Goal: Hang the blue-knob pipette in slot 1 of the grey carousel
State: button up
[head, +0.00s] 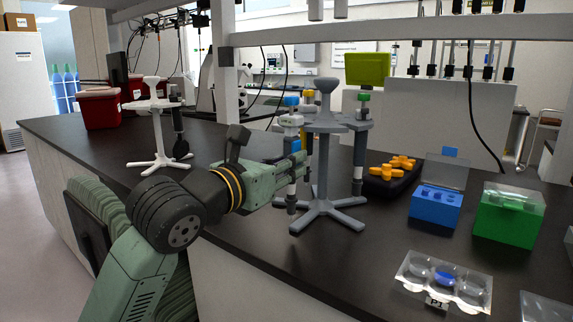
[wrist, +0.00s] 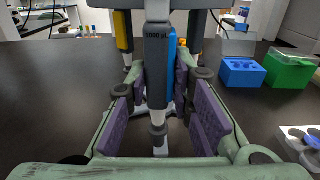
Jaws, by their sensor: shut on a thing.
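The blue-knob pipette (head: 291,120) is upright at the near left side of the grey carousel (head: 325,125). My gripper (head: 300,165) is shut on this pipette, reaching in from the left. In the wrist view the gripper (wrist: 165,110) frames the pipette, with the carousel's legs behind it. I cannot tell whether the pipette rests in a slot; slot numbers are not readable. A green-knob pipette (head: 361,130) hangs on the carousel's right and a yellow-knob one (head: 308,97) behind.
A white carousel (head: 158,125) with a dark pipette (head: 178,130) stands at the back left. To the right are a black rack with orange pieces (head: 390,185), a blue box (head: 436,207), a green box (head: 508,215) and a clear well plate (head: 445,280).

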jog(key=shift+x, duration=1.5)
jog(key=shift+w+d+b, duration=0.25)
jog(key=shift+b, duration=0.1)
jog(key=shift+w+d, duration=0.15)
jog(key=shift+w, duration=0.1)
jog(key=shift+f+b, duration=0.25)
jog(key=shift+b, duration=0.25)
jog(key=o, duration=0.8)
jog(key=v, duration=1.2)
